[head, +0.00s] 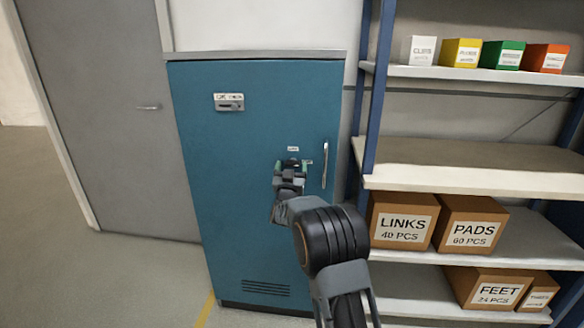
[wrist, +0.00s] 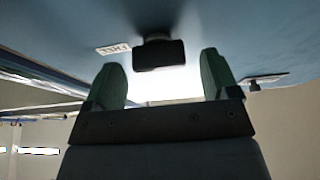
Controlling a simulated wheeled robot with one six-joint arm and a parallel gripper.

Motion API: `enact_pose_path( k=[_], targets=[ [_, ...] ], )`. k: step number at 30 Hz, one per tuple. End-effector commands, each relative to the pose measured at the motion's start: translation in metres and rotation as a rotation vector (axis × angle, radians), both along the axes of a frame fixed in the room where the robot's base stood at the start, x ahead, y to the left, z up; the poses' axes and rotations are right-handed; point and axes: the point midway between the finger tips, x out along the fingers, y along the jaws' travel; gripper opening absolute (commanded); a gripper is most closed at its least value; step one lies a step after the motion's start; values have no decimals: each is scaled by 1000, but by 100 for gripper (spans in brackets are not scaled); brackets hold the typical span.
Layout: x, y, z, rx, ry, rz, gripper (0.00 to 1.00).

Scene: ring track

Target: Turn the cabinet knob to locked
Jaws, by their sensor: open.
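The blue cabinet (head: 235,190) stands shut against the wall in the head view. Its black knob (wrist: 158,54) shows in the wrist view, standing out from the door. My gripper (head: 292,166) is in front of the door, left of the upright handle (head: 325,165), and mostly hides the knob in the head view. In the wrist view my gripper (wrist: 163,72) is open, its green fingers apart, with the knob in the gap between them. I see no finger touching it. A white label (wrist: 113,49), seemingly reading FREE upside down, is beside the knob. Which way the knob points is unclear.
A small label (head: 293,149) is above my gripper. A plate (head: 229,102) is at the door's upper left. A shelf rack (head: 470,180) with cartons and small boxes stands close on the right. A grey door (head: 110,110) is at left, with open floor (head: 60,230) before it.

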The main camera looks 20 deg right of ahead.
Motion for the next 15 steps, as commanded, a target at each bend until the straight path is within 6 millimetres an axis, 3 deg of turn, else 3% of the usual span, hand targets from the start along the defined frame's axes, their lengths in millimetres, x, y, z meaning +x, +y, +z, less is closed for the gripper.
enact_pose_path(
  k=[13,15],
  targets=[
    [6,-4,3,0,0,0,81],
    [6,-4,3,0,0,0,76]
  ],
)
